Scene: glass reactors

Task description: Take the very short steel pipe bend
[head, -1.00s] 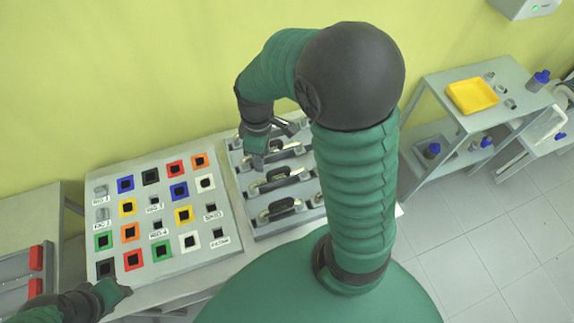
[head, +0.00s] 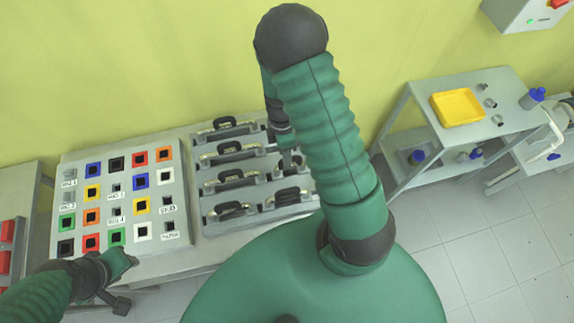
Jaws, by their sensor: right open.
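A grey rack (head: 250,222) on the bench holds several curved pieces with steel-coloured ends and dark middles. One sits in its front right part (head: 287,197), another front left (head: 231,210), and others sit behind. I cannot tell which one is the very short steel pipe bend. My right gripper (head: 291,158) is open and points down over the rack's right side, partly hidden behind my own arm. Nothing shows between its fingers. My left gripper (head: 120,272) is at the front edge of the bench, away from the rack; its jaw state is unclear.
A sloped panel (head: 129,179) with coloured square sockets and labels stands left of the rack. A grey side table with a yellow tray (head: 458,109) stands at the right. Red items (head: 5,262) lie at the far left. A yellow-green wall is close behind.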

